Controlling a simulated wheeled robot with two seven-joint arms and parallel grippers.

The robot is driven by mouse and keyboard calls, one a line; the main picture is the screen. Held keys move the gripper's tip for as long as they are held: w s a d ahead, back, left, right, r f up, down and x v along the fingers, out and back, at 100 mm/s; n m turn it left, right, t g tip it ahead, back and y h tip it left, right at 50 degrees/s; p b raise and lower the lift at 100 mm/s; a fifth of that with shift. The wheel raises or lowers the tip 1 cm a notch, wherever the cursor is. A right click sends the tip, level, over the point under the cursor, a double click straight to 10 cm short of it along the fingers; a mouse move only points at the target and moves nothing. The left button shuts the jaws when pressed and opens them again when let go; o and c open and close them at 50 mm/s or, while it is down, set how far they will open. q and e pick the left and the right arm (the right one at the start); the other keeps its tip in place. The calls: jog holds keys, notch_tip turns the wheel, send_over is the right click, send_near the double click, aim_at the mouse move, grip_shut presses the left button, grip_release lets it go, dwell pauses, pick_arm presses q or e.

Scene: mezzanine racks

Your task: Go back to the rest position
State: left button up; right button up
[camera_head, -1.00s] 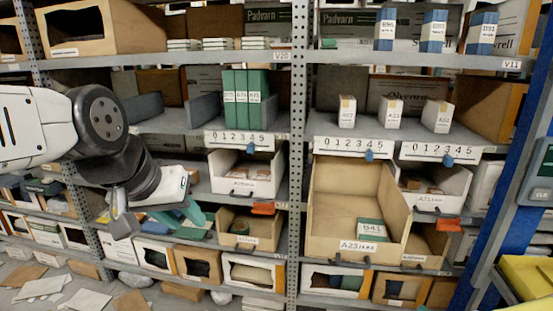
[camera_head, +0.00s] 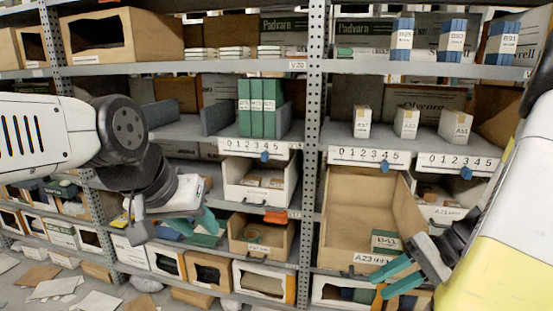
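My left arm comes in from the left, and its gripper (camera_head: 203,226) hangs in front of the lower shelves. Its teal fingers look spread apart with nothing held between them. My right arm comes in from the right edge, and its gripper (camera_head: 393,276) is in front of the lower front of the large cardboard bin labelled A23 (camera_head: 354,200). Its two teal fingers are apart and empty, pointing left. A small green and white box (camera_head: 386,241) lies inside that bin, just above the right gripper in the picture.
Metal racks with a perforated upright (camera_head: 314,130) fill the view. Blue boxes (camera_head: 403,38) stand on the top shelf; green binders (camera_head: 257,108) and small white cartons (camera_head: 406,123) stand below. A white bin (camera_head: 262,194) juts out between the grippers. Papers (camera_head: 58,287) lie at lower left.

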jog(key=s+a+r+n+t+h, duration=0.1)
jog(key=a+r+t+h, duration=0.2)
jog(key=r, duration=0.5)
jog(key=s+a+r+n+t+h, duration=0.1)
jog(key=a+r+t+h, duration=0.1)
jog(key=a+r+h, duration=0.3)
notch_tip(320, 180, up, 4)
jog(key=shift+s+a+r+t, duration=0.15)
jog(key=shift+s+a+t, duration=0.2)
jog(key=shift+a, duration=0.75)
jog(key=shift+c, duration=0.5)
dwell(0.6)
